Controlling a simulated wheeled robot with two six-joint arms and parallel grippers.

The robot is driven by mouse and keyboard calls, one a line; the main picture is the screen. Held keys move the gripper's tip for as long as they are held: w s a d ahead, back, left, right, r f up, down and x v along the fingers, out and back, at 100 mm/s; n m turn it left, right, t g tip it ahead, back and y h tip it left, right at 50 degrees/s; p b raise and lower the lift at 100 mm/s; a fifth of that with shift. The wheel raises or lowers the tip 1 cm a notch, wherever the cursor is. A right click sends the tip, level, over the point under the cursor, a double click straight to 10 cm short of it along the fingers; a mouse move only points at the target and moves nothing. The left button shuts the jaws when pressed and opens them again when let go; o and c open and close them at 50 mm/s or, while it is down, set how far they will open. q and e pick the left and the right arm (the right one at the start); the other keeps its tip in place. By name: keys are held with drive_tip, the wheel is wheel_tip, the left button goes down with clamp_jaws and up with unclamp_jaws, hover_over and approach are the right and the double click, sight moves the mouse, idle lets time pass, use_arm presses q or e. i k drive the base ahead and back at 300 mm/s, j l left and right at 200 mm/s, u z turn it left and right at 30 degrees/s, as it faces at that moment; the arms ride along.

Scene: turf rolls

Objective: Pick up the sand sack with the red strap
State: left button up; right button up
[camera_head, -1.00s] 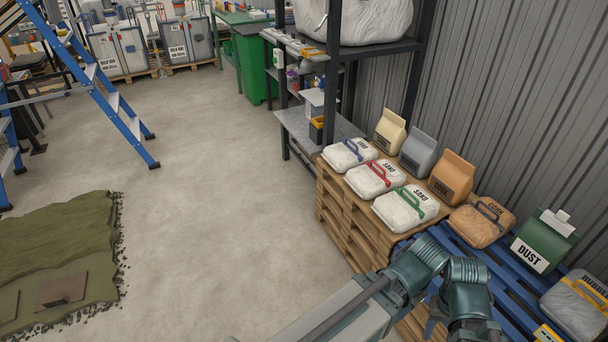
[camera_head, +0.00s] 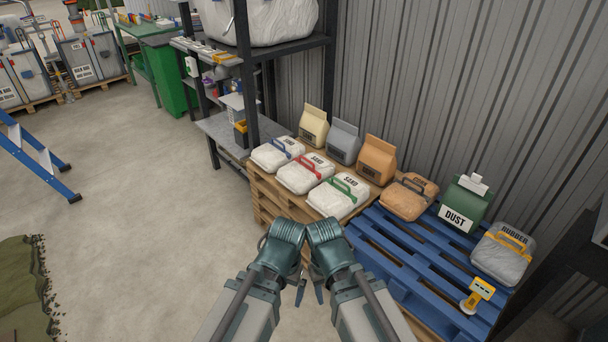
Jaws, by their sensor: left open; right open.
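The white sack with the red strap (camera_head: 299,174) lies flat on the wooden pallet stack (camera_head: 268,200), between the white sack with the blue strap (camera_head: 275,154) and the white sack with the green strap (camera_head: 338,197). My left gripper (camera_head: 299,291) and my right gripper (camera_head: 318,289) hang close together below my bent arms, at the bottom middle. Both are open, partly hidden by my arms, and apart from the sacks.
Upright paper bags (camera_head: 343,141) stand behind the white sacks. A blue pallet (camera_head: 400,262) at right holds a brown sack (camera_head: 408,196), a green dust bag (camera_head: 463,203), a grey sack (camera_head: 503,253) and a yellow device (camera_head: 476,294).

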sight(307, 172)
drive_tip(key=i+j, duration=0.2)
drive_tip(key=i, duration=0.25)
drive_tip(key=i+j, duration=0.25)
drive_tip(key=i, duration=0.2)
drive_tip(key=i+j+z, duration=0.1)
drive_tip(key=i, duration=0.35)
drive_tip(key=j, duration=0.1)
